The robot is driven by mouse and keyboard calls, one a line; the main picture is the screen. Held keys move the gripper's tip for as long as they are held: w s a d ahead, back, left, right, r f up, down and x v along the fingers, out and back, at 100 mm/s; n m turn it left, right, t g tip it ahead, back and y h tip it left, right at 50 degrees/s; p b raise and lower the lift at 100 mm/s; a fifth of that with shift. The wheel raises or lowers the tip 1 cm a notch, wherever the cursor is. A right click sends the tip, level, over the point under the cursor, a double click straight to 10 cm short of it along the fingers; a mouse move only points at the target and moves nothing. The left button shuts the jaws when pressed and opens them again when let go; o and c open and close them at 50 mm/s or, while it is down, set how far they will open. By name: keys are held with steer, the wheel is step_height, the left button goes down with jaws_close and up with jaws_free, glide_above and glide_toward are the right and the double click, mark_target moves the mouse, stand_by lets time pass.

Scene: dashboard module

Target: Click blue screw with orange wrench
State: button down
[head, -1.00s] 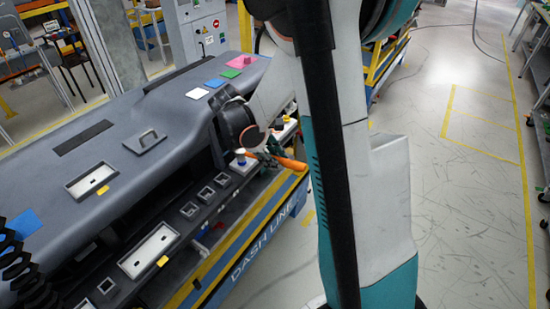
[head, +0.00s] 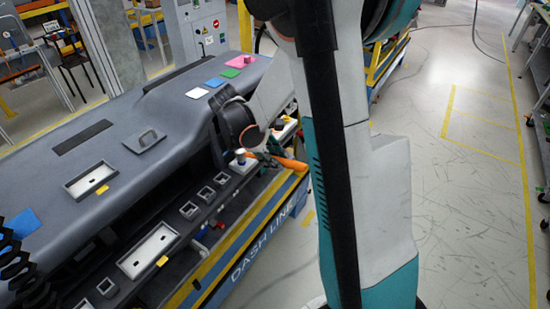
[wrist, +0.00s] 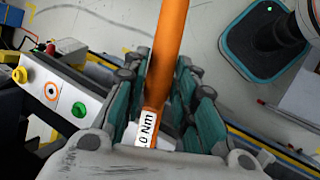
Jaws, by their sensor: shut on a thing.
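The orange wrench (head: 290,163) sticks out to the right from my gripper (head: 268,153), above the front edge of the dashboard module (head: 130,150). In the wrist view, the wrench (wrist: 170,50) lies between the teal fingers of my gripper (wrist: 168,100), which is shut on it. A white label on its shaft reads "0 Nm". The wrench's working end is hidden. A small blue part (head: 201,232) sits low on the module's front rail; I cannot tell whether it is the blue screw. A pale-topped cylinder (head: 240,156) stands left of my gripper.
The floor (head: 465,200) at right is open.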

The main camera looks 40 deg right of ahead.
steer(key=shift+f+b, duration=0.4)
steer(key=shift+f, duration=0.05)
stand_by(0.6)
steer(key=shift+s+a+m+g+y+b, duration=0.2)
steer(key=shift+s+a+m+g+b, duration=0.2)
steer(key=shift+a+m, duration=0.4)
steer(key=shift+s+a+m+g+y+b, duration=0.25)
steer(key=shift+a+m+g+b, duration=0.1)
steer(key=shift+a+m, duration=0.4)
stand_by(3.8)
steer(key=shift+w+d+n+t+h, duration=0.15)
steer(key=shift+d+n+t+h, duration=0.1)
steer(key=shift+d+n, duration=0.15)
stand_by(0.4)
